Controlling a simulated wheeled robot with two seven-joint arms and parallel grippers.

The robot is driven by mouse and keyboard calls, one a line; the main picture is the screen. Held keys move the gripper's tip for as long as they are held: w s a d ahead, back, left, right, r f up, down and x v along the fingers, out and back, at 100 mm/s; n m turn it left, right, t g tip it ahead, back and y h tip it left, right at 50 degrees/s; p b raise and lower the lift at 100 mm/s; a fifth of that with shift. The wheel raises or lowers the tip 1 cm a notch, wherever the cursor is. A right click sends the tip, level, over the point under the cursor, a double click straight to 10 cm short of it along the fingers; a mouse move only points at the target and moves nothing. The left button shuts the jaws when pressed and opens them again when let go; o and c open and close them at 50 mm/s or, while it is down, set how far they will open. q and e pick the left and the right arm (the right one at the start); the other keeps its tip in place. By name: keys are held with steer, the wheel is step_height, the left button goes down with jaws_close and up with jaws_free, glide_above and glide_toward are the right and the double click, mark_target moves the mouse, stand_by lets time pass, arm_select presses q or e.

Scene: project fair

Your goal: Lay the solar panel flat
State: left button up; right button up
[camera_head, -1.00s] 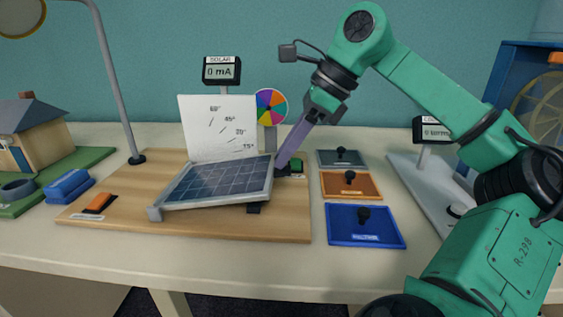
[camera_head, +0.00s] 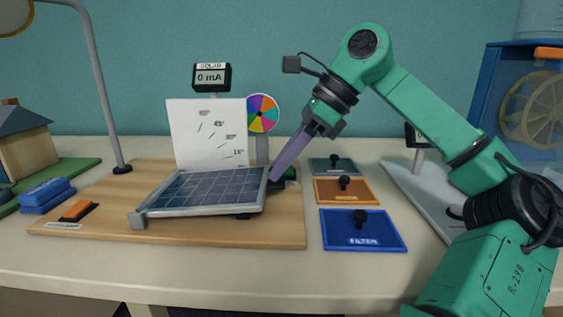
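The solar panel (camera_head: 207,190) is a dark blue gridded plate in a pale frame. It sits low over the wooden board (camera_head: 100,215), near a white angle card (camera_head: 205,125) with printed angle marks, and looks slightly tilted. My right gripper (camera_head: 275,178) reaches down from the upper right, its purple fingers ending at the panel's right edge by a dark part. The fingers overlap in this view, so their gap and any contact are hidden. My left gripper is not in view.
A meter (camera_head: 211,77) reading 0 mA and a coloured wheel (camera_head: 262,114) stand behind. A lamp post (camera_head: 103,90) rises at the left. Grey, orange and blue knobbed filter plates (camera_head: 361,240) lie to the right. An orange switch (camera_head: 77,211) is at the board's front left.

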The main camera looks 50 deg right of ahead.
steer(key=o, duration=0.4)
steer(key=shift+s, duration=0.1)
steer(key=shift+r, duration=0.1)
arm_select(q)
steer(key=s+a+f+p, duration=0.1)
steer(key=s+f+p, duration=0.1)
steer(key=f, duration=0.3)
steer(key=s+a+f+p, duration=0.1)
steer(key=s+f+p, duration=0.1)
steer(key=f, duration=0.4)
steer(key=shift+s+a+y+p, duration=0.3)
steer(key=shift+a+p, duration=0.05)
steer(key=shift+p, duration=0.3)
arm_select(e)
steer(key=v, duration=1.4)
steer(key=shift+d, duration=0.15)
